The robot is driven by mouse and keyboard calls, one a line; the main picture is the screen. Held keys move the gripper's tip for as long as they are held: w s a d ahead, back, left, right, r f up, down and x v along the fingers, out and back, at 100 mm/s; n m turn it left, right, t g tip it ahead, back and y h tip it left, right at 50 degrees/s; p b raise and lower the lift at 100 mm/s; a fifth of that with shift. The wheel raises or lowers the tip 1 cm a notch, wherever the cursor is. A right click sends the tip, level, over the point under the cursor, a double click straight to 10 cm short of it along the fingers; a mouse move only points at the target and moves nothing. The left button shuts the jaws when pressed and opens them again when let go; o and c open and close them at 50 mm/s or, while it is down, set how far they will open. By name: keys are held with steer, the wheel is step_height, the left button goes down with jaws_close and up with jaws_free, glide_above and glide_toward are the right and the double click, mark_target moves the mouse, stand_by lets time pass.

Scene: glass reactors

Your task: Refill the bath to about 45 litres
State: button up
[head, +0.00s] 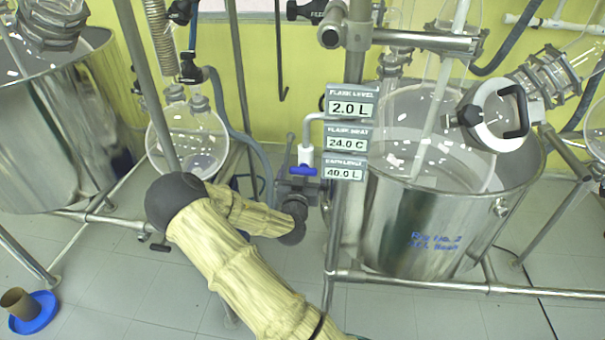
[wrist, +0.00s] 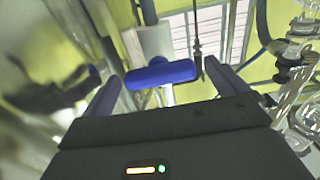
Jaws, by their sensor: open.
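The steel bath (head: 435,225) stands at the right with a glass flask in it. Its lower label reads bath level 40.0 L (head: 344,172). A white tap (head: 305,150) with a blue handle (head: 303,170) stands left of the bath; the handle lies crosswise. My gripper (head: 297,188) is just below the handle in the head view, partly hidden by my wrist. In the wrist view my gripper (wrist: 160,82) is open, and the blue handle (wrist: 160,73) shows in the gap between its fingers. I cannot tell whether the fingers touch it.
Other labels read flask level 2.0 L (head: 351,104) and flask heat 24.0 C (head: 347,140). Steel frame tubes (head: 460,286) surround the bath. A round glass flask (head: 190,140) hangs left of my arm, with another steel bath (head: 50,130) beyond. A blue dish (head: 36,314) lies on the floor.

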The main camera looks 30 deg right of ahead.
steer(key=shift+c, duration=0.5)
steer(key=c, duration=0.9)
steer(key=shift+n, duration=0.4)
steer(key=n+b, duration=0.2)
steer(key=n, duration=0.9)
steer(key=shift+a+b, duration=0.1)
steer(key=shift+b, duration=0.3)
